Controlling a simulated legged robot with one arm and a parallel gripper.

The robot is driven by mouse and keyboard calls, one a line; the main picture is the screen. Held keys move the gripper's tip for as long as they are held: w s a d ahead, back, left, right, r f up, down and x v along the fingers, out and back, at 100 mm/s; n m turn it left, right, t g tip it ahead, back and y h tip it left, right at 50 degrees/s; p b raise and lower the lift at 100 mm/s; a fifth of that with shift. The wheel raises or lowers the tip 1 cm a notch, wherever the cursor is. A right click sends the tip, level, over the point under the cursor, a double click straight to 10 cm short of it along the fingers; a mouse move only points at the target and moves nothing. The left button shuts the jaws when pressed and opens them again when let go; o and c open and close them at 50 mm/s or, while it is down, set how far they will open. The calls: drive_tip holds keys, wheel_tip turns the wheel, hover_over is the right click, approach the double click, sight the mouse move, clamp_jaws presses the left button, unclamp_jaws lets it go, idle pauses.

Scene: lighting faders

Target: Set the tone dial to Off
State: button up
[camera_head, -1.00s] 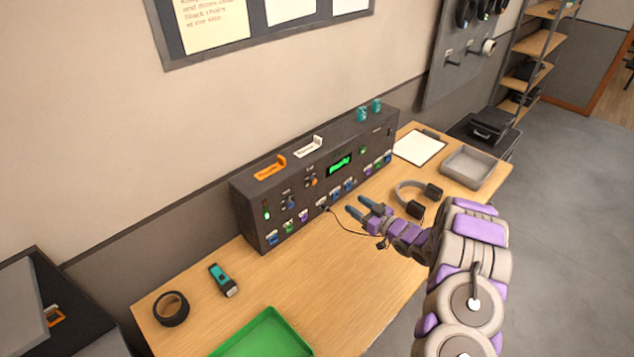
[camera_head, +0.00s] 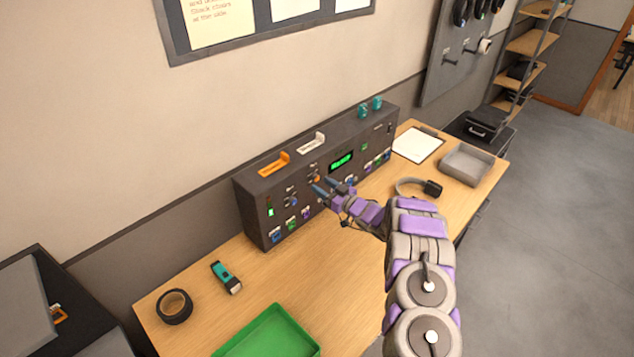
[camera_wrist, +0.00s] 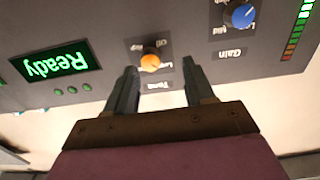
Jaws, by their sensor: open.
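The tone dial (camera_wrist: 150,62) is an orange knob on a dark plate, seen upside down in the wrist view. Its label, reading Tone, lies just below it there, and position words ring the knob, too small to read fully. In the head view the tone dial (camera_head: 317,180) is on the front of the dark console (camera_head: 262,197). My gripper (camera_wrist: 162,80) is open and empty, its two fingers on either side of the dial in the picture. In the head view my gripper (camera_head: 322,186) is close to the panel. I cannot tell whether the fingers touch it.
A blue gain dial (camera_wrist: 240,16) sits beside the tone dial. A green display (camera_wrist: 55,62) reads Ready. Headphones (camera_head: 432,188), a grey tray (camera_head: 467,165), a green tray (camera_head: 270,333), black tape (camera_head: 174,306) and a teal-and-black tool (camera_head: 226,277) lie on the table.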

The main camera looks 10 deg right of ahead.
sight(316, 179)
drive_tip(key=shift+x, duration=0.75)
drive_tip(key=shift+w+d, duration=0.15)
drive_tip(key=shift+w, duration=0.85)
drive_tip(key=shift+a, duration=0.45)
drive_tip(key=shift+c, duration=0.5)
drive_tip(key=c, duration=0.3)
drive_tip(key=shift+d, duration=0.65)
drive_tip(key=c, duration=0.4)
clamp_jaws()
drive_tip(key=shift+a+r, duration=0.1)
drive_tip(key=shift+a, duration=0.15)
